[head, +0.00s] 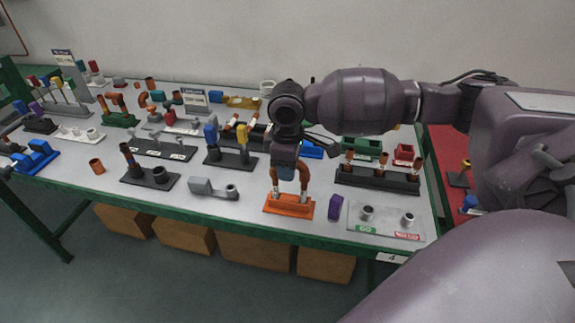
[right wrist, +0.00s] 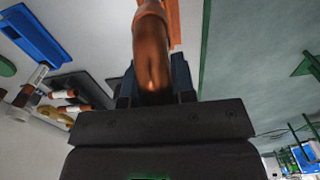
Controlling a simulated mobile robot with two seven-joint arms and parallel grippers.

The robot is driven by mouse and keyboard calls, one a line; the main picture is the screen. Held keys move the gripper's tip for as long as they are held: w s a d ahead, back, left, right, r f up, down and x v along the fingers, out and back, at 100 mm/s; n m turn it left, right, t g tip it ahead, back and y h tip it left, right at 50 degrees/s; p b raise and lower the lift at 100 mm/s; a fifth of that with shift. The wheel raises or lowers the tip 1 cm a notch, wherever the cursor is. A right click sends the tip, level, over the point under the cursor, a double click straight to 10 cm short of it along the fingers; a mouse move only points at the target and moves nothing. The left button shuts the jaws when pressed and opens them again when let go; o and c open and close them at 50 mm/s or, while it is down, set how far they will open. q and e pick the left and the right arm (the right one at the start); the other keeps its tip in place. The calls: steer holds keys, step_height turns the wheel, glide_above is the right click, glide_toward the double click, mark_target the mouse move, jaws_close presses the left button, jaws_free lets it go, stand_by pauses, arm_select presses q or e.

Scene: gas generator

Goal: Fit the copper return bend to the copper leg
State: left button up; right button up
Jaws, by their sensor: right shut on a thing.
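My right gripper (head: 287,172) is shut on the copper return bend (head: 304,178) and points down over the orange base (head: 289,207). The bend hangs with its two ends down. Light-coloured upright ends (head: 277,194) stand on the orange base right below them; whether the bend touches them or sits a little above, I cannot tell. In the right wrist view the bend (right wrist: 152,45) runs between the fingers of the right gripper (right wrist: 154,85), with the orange base (right wrist: 173,20) behind it. I cannot make out my left gripper.
A purple ring-like piece (head: 335,206) stands just right of the orange base. A grey plate with two stubs (head: 385,222) lies further right, and a dark rack with copper-topped pieces (head: 376,181) behind it. A grey bracket (head: 213,189) lies to the left. The green table edge (head: 250,222) is close in front.

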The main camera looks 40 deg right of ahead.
arm_select(q)
steer(key=shift+d, duration=0.15)
arm_select(e)
steer(key=shift+f, duration=0.35)
arm_select(q)
steer(key=shift+f, duration=0.1)
arm_select(e)
steer(key=shift+f, duration=0.6)
steer(key=o, duration=0.9)
step_height(320, 180, up, 2)
steer(key=shift+w+r, duration=0.1)
step_height(320, 180, up, 8)
steer(key=shift+p, duration=0.9)
arm_select(q)
steer(key=shift+s+a+f, duration=0.2)
steer(key=shift+s, duration=0.25)
steer(key=shift+s+a+f, duration=0.15)
steer(key=shift+s, duration=0.3)
arm_select(e)
steer(key=shift+r, duration=0.35)
